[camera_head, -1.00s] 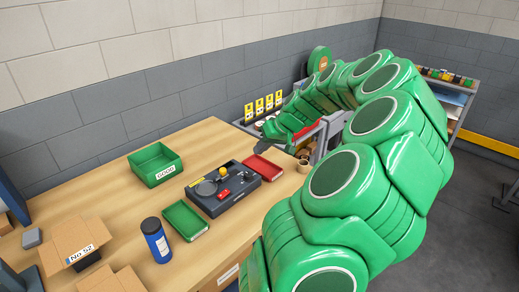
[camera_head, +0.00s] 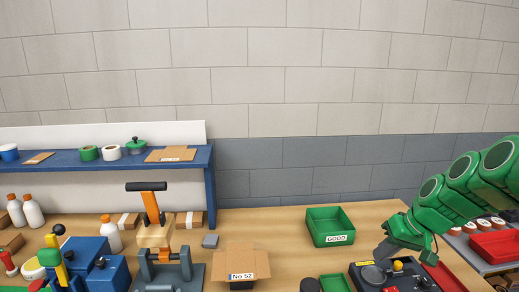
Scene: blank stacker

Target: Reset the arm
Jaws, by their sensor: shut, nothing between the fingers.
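My green arm comes in from the right edge, bent downward. The finger shapes are too small to see well.
A green bin (camera_head: 329,226) marked GOOD stands behind and left of my gripper. A cardboard box (camera_head: 241,262) marked No 52 is further left. A red tray (camera_head: 445,279) lies at right.

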